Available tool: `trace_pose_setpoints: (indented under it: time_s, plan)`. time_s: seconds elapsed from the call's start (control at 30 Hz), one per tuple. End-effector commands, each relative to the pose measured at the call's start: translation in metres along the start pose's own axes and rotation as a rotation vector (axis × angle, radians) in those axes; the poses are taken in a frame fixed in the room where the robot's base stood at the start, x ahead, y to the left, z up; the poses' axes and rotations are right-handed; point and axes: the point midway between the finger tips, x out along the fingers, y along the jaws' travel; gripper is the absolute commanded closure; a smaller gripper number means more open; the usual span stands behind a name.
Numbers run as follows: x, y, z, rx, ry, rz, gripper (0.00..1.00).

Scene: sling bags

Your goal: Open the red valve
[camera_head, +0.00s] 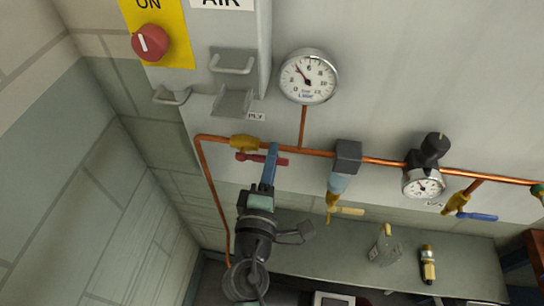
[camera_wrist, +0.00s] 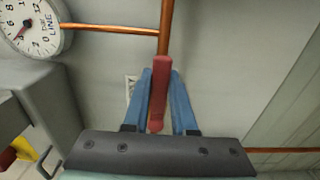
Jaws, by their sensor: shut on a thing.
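The red valve handle (camera_head: 280,161) is a short bar just below the yellow valve body (camera_head: 245,142) on the copper pipe. It lies roughly along the pipe in the head view. My gripper (camera_head: 271,150) reaches up from below, and its blue fingers cover part of the handle. In the wrist view the red handle (camera_wrist: 158,92) stands between the two blue fingers of my gripper (camera_wrist: 160,75), which are shut on it. The valve body is not clearly visible in the wrist view.
A pressure gauge (camera_head: 308,77) sits above the copper pipe (camera_head: 385,161). A filter unit (camera_head: 347,157) and a regulator (camera_head: 428,150) are to the right. A grey box with brackets (camera_head: 232,62) and a red knob (camera_head: 150,43) are upper left. A bench (camera_head: 350,260) lies below.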

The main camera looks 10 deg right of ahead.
Motion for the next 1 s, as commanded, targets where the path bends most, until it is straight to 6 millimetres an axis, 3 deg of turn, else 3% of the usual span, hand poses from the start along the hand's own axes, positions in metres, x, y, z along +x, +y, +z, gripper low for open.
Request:
trace_pose_setpoints:
  time_s: [0.37,0.4,0.53,0.87,1.0]
  plan:
    - [0.0,0.001,0.0,-0.012,0.0,0.003,1.0]
    - [0.0,0.001,0.0,-0.012,0.0,0.003,0.7]
    - [0.0,0.001,0.0,-0.01,0.0,0.002,0.46]
    - [-0.001,0.0,0.0,-0.007,0.0,0.001,0.45]
    - [-0.013,-0.002,0.0,-0.008,0.001,0.0,0.45]
